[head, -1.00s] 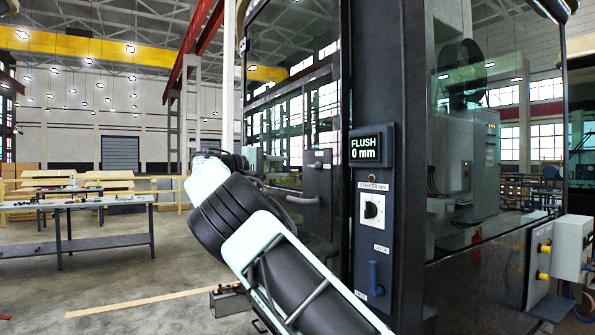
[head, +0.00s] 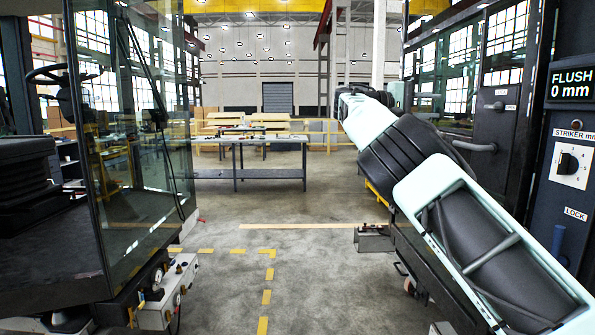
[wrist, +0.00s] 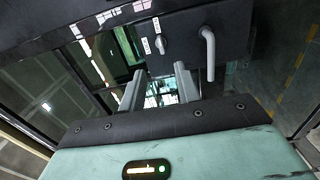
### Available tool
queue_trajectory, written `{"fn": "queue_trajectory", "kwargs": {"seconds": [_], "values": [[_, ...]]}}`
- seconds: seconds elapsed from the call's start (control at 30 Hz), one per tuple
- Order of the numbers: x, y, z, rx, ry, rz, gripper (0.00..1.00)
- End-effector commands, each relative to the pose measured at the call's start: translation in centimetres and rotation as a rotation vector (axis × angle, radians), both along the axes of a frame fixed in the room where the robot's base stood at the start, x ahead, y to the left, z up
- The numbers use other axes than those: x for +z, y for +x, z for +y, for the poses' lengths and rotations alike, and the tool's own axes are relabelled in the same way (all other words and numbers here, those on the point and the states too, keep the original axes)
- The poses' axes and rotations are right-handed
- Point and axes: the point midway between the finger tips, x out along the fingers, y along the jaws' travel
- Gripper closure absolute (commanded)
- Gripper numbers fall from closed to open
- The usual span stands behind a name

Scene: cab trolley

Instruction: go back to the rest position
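My gripper (wrist: 159,88) shows in the wrist view with its two grey fingers apart and nothing between them. In the head view my arm reaches forward on the right, and its fingers are hidden or too small to make out. In the wrist view a dark lock panel (wrist: 235,30) with a grey bar handle (wrist: 208,55) and a small labelled knob (wrist: 160,43) lies just beyond the fingers. The fingers look clear of the handle. In the head view this panel (head: 502,120) is on the cab door, right of my arm.
A dark post at the right carries a display (head: 572,83) reading FLUSH 0 mm and a striker dial (head: 570,163). A glazed cab (head: 140,130) stands at the left. A workbench (head: 250,140) is farther back. Open floor (head: 320,260) lies between the cabs.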

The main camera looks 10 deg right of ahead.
Motion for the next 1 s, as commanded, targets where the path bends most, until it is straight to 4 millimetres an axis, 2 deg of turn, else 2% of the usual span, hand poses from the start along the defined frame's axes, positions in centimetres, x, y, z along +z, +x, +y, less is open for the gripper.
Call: {"fn": "queue_trajectory", "kwargs": {"seconds": [0.07,0.17,0.27,0.37,0.4,0.47,0.5,0.57,0.6,0.67,0.8,0.87,0.9,0.97,1.0], "values": [[-0.4,-0.1,-0.4,0.004,0.025,0.001,0.67],[-2.5,-0.5,-1.4,0.028,0.133,0.008,0.67],[-7.0,-1.0,-1.9,0.082,0.329,0.019,0.67],[-12.7,-1.8,-0.1,0.163,0.565,0.03,0.67],[-14.9,-2.2,1.4,0.199,0.658,0.035,0.67],[-17.9,-3.0,4.2,0.254,0.79,0.042,0.67],[-19.7,-3.8,6.5,0.29,0.875,0.048,0.67],[-22.0,-5.1,10.0,0.342,0.989,0.059,0.67],[-23.3,-6.2,12.4,0.373,1.058,0.069,0.67],[-24.9,-8.1,16.1,0.419,1.152,0.084,0.67],[-27.5,-13.8,24.2,0.513,1.34,0.127,0.67],[-28.3,-16.7,27.3,0.55,1.407,0.151,0.67],[-28.7,-18.9,29.2,0.574,1.447,0.168,0.67],[-29.4,-22.4,31.8,0.606,1.499,0.195,0.67],[-29.9,-24.8,33.3,0.628,1.53,0.214,0.67]]}}
